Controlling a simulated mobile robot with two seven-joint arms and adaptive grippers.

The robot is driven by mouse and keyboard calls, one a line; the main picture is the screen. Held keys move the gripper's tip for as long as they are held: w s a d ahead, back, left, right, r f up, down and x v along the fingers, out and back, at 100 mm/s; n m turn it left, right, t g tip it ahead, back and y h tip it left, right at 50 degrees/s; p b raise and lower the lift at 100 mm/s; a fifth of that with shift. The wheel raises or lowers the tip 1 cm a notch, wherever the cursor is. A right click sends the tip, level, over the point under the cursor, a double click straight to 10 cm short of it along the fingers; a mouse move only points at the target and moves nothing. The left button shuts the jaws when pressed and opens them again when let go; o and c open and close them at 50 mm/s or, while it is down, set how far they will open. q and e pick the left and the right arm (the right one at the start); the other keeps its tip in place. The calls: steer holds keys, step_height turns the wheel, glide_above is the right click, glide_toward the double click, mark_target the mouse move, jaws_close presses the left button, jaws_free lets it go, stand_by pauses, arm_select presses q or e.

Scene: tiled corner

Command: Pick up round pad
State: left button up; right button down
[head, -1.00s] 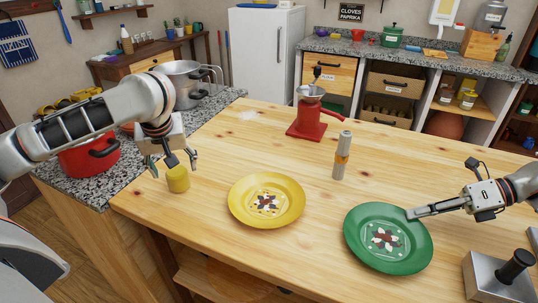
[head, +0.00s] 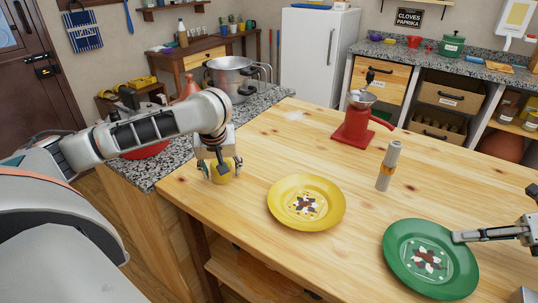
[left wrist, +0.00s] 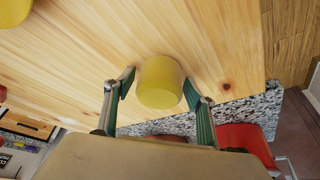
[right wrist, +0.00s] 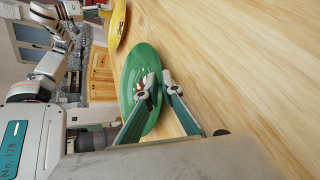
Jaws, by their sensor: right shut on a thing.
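No thing is marked as the pad; two round, flat, plate-like discs lie on the table. The green one (head: 408,270) is at the front right. In the right wrist view the fingers (right wrist: 156,84) meet at the green rim. The yellow disc (head: 282,205) lies in the middle, untouched. My left gripper (head: 221,170) is open around a short yellow cylinder (left wrist: 159,82) at the table's left side, with the fingers on both sides of it.
A red grinder (head: 352,128) stands at the back of the table. A steel pot (head: 231,77) stands on the speckled counter at the left. Wood between the discs is clear.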

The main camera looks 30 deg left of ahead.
arm_select(q)
steer(key=c, duration=0.7)
step_height(320, 180, up, 10)
stand_by(0.4)
steer(key=shift+o, duration=1)
steer(key=shift+c, duration=0.5)
